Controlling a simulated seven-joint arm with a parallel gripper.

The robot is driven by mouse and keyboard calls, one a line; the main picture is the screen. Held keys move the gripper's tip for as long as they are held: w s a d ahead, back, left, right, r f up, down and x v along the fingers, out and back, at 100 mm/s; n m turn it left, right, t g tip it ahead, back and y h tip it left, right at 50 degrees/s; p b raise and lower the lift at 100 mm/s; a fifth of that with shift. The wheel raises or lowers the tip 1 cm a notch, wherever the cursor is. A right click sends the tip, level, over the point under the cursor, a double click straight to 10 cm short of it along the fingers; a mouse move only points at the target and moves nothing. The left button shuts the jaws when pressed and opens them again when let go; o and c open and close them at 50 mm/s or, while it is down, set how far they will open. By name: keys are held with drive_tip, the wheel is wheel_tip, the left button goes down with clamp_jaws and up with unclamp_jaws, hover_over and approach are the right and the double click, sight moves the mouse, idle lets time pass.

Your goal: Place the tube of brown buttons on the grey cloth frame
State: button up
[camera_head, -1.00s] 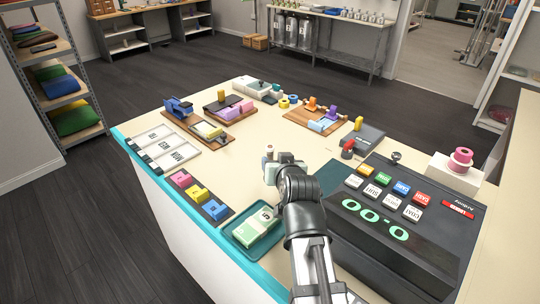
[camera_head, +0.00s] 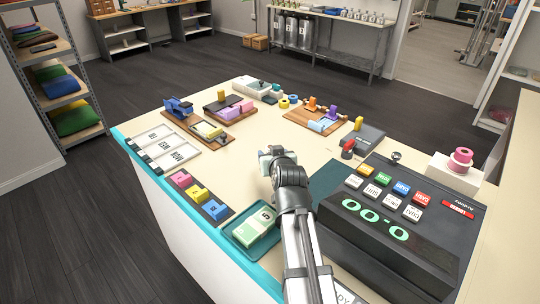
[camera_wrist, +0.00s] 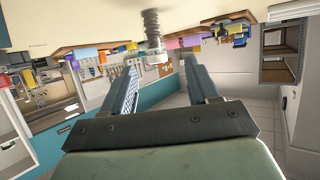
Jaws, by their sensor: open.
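My gripper (camera_head: 266,160) is open over the middle of the counter, left of the till. In the wrist view its two fingers (camera_wrist: 160,82) stand apart with nothing between them. A small ribbed greyish upright thing (camera_wrist: 152,30), possibly the tube of buttons, shows beyond the fingertips, between their lines; the view is upside down and its brown colour is not clear. In the head view my gripper hides it. Three white frames (camera_head: 153,134) with dark lettering lie at the counter's left edge. I cannot tell which, if any, is the grey cloth frame.
A black till (camera_head: 390,225) stands right of my arm. A green tray (camera_head: 237,236) with a pale block and a dark strip of coloured blocks (camera_head: 197,193) lie at the front left. Wooden boards (camera_head: 210,133) with small items lie farther back. Bare counter surrounds my gripper.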

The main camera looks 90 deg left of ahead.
drive_tip(key=x, duration=0.5)
drive_tip(key=shift+w+a+r, duration=0.1)
drive_tip(key=shift+w+a, duration=0.05)
drive_tip(key=shift+w, duration=0.05)
drive_tip(key=shift+c, duration=0.4)
clamp_jaws()
